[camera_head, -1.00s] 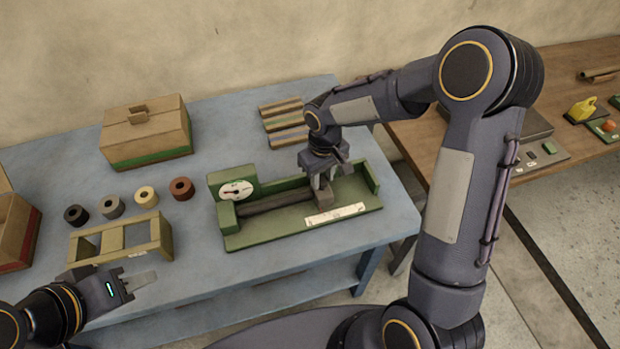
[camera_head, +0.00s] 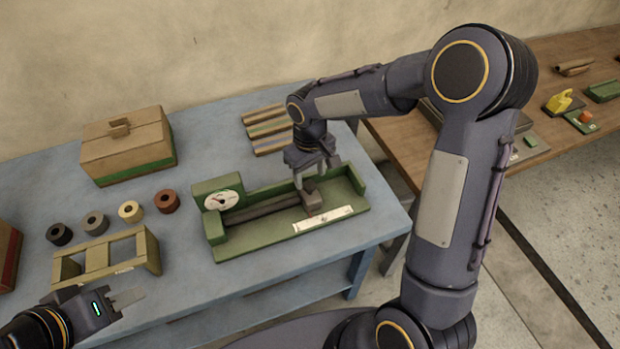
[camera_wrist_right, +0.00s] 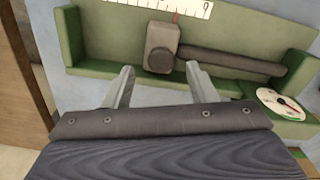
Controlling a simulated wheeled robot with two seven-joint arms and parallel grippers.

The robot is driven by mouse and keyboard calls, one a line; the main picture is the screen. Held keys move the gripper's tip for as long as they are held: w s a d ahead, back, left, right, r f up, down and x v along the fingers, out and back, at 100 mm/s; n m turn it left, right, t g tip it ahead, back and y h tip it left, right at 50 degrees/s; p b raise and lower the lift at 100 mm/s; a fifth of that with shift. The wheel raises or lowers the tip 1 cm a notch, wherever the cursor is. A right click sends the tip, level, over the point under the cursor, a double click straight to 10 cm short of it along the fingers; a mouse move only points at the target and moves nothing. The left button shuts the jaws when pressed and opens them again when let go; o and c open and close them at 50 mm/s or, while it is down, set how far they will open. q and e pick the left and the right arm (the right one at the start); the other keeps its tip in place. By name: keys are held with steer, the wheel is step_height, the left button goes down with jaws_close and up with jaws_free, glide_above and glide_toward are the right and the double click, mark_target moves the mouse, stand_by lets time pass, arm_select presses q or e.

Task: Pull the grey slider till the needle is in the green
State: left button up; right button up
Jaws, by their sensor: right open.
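The grey slider (camera_head: 312,195) is a block on a dark rod in a green fixture (camera_head: 352,205), near the rod's right end. It also shows in the right wrist view (camera_wrist_right: 161,48), beside a white scale with a red mark. The round white dial (camera_head: 222,200) is at the fixture's left end and also in the wrist view (camera_wrist_right: 280,104). Its needle is too small to read surely against the coloured part. My right gripper (camera_head: 312,172) is open above the slider, with clear space between its fingers in the wrist view. My left gripper (camera_head: 126,299) is near the table's front; its jaw gap is unclear.
A wooden rack (camera_head: 150,252) and several coloured rolls (camera_head: 131,211) lie left of the fixture. A brown box (camera_head: 128,150) stands behind them. Striped strips (camera_head: 268,130) lie behind the fixture. A wooden table (camera_head: 400,150) with other items is at the right.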

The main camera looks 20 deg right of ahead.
mark_target(311, 185)
steer(key=shift+r, duration=2.45)
steer(key=shift+r, duration=0.1)
steer(key=s+d+r+m+t+y, duration=0.1)
steer(key=s+d+r, duration=0.1)
steer(key=s+r, duration=0.3)
steer(key=s+d+r+m+t+y, duration=0.1)
steer(key=s+d+r+m, duration=0.1)
steer(key=s, duration=0.5)
steer(key=s+a+m+t+y, duration=0.1)
steer(key=s+m+t, duration=0.1)
steer(key=s, duration=0.8)
steer(key=shift+s+t+y, duration=0.35)
steer(key=shift+t+y, duration=0.05)
steer(key=shift+t, duration=0.4)
steer(key=shift+f, duration=0.1)
